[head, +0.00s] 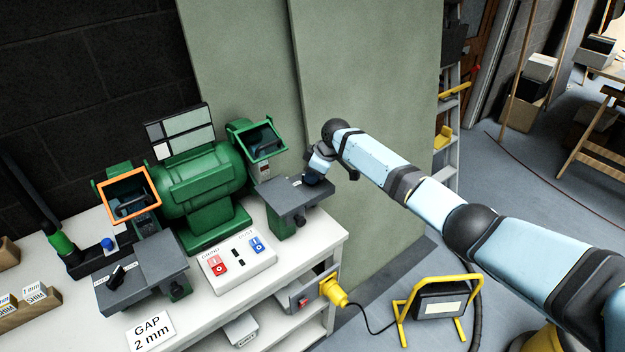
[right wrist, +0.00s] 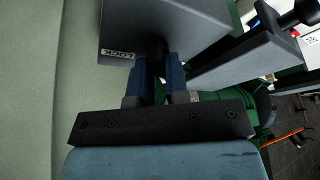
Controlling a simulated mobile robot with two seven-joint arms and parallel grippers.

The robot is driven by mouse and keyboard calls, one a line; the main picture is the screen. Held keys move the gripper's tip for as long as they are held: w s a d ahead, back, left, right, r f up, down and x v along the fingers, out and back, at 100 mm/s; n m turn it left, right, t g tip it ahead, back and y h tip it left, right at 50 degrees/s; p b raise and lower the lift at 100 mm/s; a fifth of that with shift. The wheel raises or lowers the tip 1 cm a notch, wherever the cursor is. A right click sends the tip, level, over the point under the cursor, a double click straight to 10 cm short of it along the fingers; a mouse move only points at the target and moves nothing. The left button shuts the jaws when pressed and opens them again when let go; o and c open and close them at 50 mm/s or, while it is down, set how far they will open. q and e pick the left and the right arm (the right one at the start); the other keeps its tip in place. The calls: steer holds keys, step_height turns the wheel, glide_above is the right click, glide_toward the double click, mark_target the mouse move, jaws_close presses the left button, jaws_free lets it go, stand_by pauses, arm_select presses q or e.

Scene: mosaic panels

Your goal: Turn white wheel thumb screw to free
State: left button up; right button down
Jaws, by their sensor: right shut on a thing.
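The green bench grinder (head: 199,187) stands on the white bench. Its right-hand tool rest (head: 291,198) is a dark grey plate below the right wheel guard (head: 262,141). My right gripper (head: 314,177) is at the outer right end of this rest. In the right wrist view, its blue fingers (right wrist: 155,78) are shut on a dark thumb screw (right wrist: 156,48) beside the grey rest (right wrist: 127,25). The fingers hide most of the screw. A LOCK label (right wrist: 118,53) shows next to it, so the screw's turn cannot be told. My left gripper is not in view.
The left tool rest (head: 142,271) has its own black knob (head: 117,275). A switch box (head: 233,265) with red and blue buttons sits in front of the grinder. A green panel (head: 365,110) stands close behind my right gripper. A yellow work lamp (head: 437,303) is on the floor.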

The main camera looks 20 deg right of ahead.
steer(key=shift+n+y+b, duration=0.3)
steer(key=shift+n+b, duration=0.15)
steer(key=shift+n, duration=0.25)
steer(key=shift+g, duration=0.3)
steer(key=c, duration=1.1)
jaws_free()
steer(key=v, duration=1.4)
steer(key=shift+a+b, duration=0.1)
steer(key=shift+b, duration=0.3)
steer(key=shift+f, duration=0.15)
